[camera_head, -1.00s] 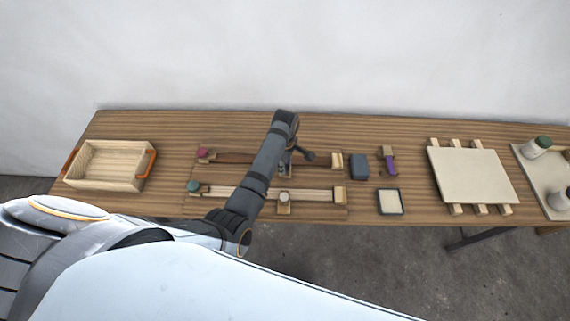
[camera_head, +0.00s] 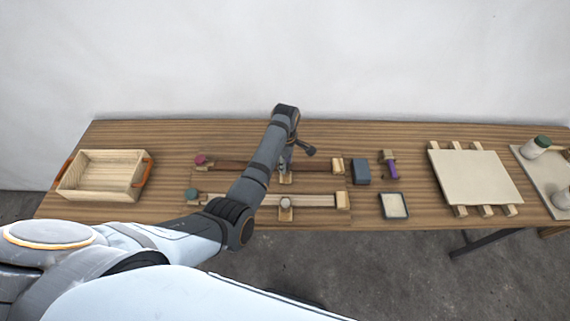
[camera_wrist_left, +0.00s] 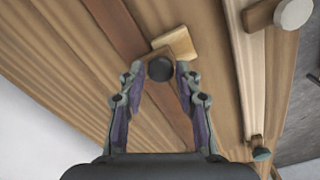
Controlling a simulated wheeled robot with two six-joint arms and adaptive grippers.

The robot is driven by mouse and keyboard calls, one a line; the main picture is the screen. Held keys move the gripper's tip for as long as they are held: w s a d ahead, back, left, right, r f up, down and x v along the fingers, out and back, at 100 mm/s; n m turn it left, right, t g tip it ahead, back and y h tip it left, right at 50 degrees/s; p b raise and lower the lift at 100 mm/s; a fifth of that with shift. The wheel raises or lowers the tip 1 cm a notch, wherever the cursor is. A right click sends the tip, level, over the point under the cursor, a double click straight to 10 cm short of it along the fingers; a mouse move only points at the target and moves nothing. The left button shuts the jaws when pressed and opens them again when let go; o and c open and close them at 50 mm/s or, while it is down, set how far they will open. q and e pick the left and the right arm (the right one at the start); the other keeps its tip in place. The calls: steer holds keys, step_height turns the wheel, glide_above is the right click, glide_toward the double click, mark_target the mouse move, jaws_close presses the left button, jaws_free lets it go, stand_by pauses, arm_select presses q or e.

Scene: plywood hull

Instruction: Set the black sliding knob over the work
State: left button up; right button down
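The black sliding knob (camera_wrist_left: 160,69) sits on a small wooden slider block (camera_wrist_left: 178,43) in the left wrist view. The block lies across the dark brown strip (camera_wrist_left: 112,22) of the far rail. My left gripper (camera_wrist_left: 160,72) is open, with one fingertip on each side of the knob and small gaps showing. In the head view my left gripper (camera_head: 284,166) points down at the far rail's slider block (camera_head: 285,179) and hides the knob. The dark strip (camera_head: 232,165) runs left and right of it. My right gripper is out of view.
A nearer pale rail (camera_head: 315,200) has a grey knob (camera_head: 286,203) and a teal knob (camera_head: 192,193). A pink knob (camera_head: 201,159) ends the far rail. A wooden tray (camera_head: 100,190), blue-grey block (camera_head: 361,172) and pale board (camera_head: 475,178) stand clear.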

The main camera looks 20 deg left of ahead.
arm_select(q)
steer(key=shift+o, duration=1)
steer(key=shift+s, duration=0.1)
steer(key=shift+r, duration=0.2)
step_height(320, 180, up, 12)
steer(key=shift+f, duration=0.15)
steer(key=shift+f, duration=0.1)
